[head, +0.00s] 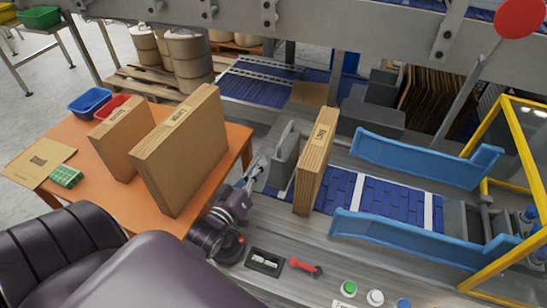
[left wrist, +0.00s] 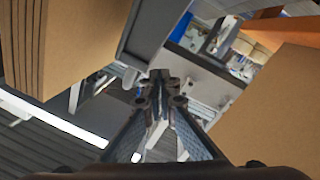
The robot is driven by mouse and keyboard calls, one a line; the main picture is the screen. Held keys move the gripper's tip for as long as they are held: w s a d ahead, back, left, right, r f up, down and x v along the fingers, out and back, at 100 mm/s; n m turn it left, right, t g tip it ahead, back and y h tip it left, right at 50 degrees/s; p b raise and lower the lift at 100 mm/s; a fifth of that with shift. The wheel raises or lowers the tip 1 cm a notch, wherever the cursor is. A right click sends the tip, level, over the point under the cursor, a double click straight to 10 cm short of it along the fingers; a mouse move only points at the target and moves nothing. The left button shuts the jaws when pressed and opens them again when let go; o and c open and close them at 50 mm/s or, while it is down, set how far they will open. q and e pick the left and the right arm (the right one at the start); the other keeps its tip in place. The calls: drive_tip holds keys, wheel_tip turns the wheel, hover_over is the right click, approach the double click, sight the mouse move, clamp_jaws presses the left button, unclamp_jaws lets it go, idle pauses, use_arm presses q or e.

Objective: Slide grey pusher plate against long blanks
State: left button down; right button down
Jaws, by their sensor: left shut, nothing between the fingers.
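The grey pusher plate (head: 284,152) stands upright on the machine bed, just left of the long blanks. The long blanks (head: 314,168) are an upright brown cardboard stack marked "LONG". In the head view plate and stack overlap, so I cannot tell whether they touch. My left gripper (head: 258,170) is low on the plate's left side, partly hidden by its own arm. In the left wrist view the gripper (left wrist: 160,85) is shut and empty, with the grey plate (left wrist: 150,28) ahead and the blanks (left wrist: 70,40) at upper left. My right gripper is out of view.
An orange table (head: 205,200) at left holds two upright cardboard stacks, the larger one (head: 180,150) close to my left arm. Blue guide rails (head: 425,160) flank the blue belt (head: 390,203) to the right. A red-handled tool (head: 305,267) and buttons lie in front.

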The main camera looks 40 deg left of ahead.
use_arm(q)
drive_tip(key=a+f+n+b, duration=0.1)
drive_tip(key=a+n+b, duration=0.1)
drive_tip(key=w+a+f+n+h+b, duration=0.1)
drive_tip(key=a+f+n+b, duration=0.1)
drive_tip(key=n, duration=0.1)
drive_tip(key=w+a+f+n+h+b, duration=0.1)
drive_tip(key=a+f+n+b, duration=0.1)
drive_tip(key=a+n, duration=0.1)
drive_tip(key=shift+a, duration=0.1)
drive_tip(key=shift+a+n, duration=0.15)
drive_tip(key=shift+n, duration=0.35)
drive_tip(key=shift+w+r, duration=0.2)
drive_tip(key=shift+w, duration=0.35)
drive_tip(key=w, duration=0.9)
drive_tip(key=shift+w+f, duration=0.15)
drive_tip(key=d, duration=0.2)
drive_tip(key=shift+w+d+f, duration=0.2)
drive_tip(key=shift+d+f, duration=0.05)
drive_tip(key=shift+d, duration=0.05)
drive_tip(key=shift+d+p, duration=0.35)
drive_tip(key=shift+d, duration=0.25)
drive_tip(key=shift+w+f, duration=0.1)
drive_tip(key=shift+d, duration=0.15)
